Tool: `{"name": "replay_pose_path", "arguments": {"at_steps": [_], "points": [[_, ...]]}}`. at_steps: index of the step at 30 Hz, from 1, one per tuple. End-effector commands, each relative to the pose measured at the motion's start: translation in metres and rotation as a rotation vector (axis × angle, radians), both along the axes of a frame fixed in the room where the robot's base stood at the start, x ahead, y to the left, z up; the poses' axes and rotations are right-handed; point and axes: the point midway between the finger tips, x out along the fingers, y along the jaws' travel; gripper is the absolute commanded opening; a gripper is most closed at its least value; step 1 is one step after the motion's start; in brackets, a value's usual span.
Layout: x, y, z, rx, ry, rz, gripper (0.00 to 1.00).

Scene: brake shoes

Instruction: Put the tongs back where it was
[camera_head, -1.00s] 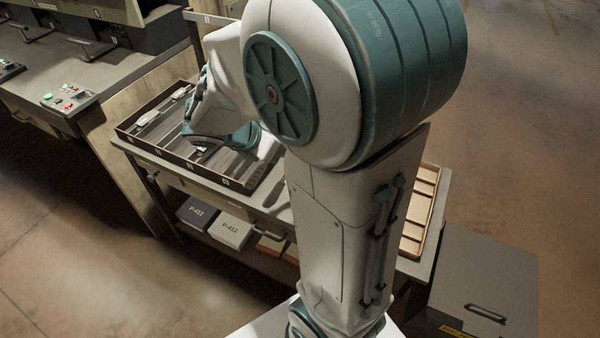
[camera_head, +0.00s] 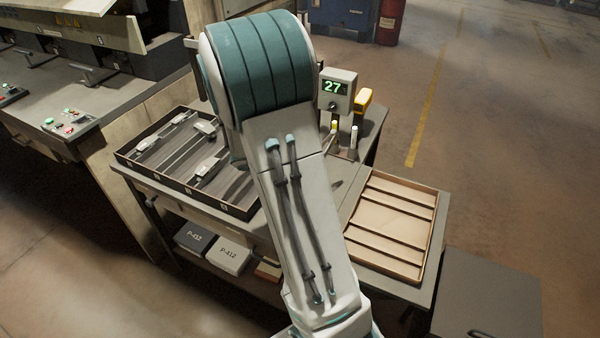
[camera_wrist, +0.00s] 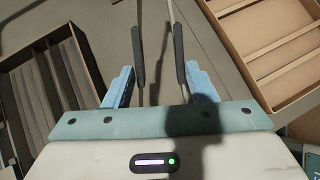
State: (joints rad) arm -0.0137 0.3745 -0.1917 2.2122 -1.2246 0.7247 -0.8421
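The tongs (camera_wrist: 137,58) show in the wrist view as two black grips with thin metal arms that run up out of the picture. Their far ends are out of sight. My gripper (camera_wrist: 159,72) has its blue fingers against the outer sides of the two grips and is shut on the tongs. In the head view my own arm hides the gripper and the tongs.
A dark compartment tray (camera_head: 239,209) with several metal parts is at the table's left. A shallow wooden tray (camera_head: 436,222) is at the right. A display box reading 27 (camera_head: 337,90) stands at the back. Bare tabletop (camera_wrist: 155,14) lies between the trays.

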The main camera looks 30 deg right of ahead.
Motion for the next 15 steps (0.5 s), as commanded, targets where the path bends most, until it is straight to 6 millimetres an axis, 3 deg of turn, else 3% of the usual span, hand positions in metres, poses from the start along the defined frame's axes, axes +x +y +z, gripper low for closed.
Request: {"name": "replay_pose_path", "arguments": {"at_steps": [3, 14, 15], "points": [[-0.0001, 0.0001, -0.0119, 0.0, 0.001, 0.001, 0.49], [0.0002, 0.0002, -0.0164, -0.001, -0.002, 0.0, 0.49], [0.0001, 0.0003, -0.016, 0.0, -0.001, 0.0, 0.57]]}}
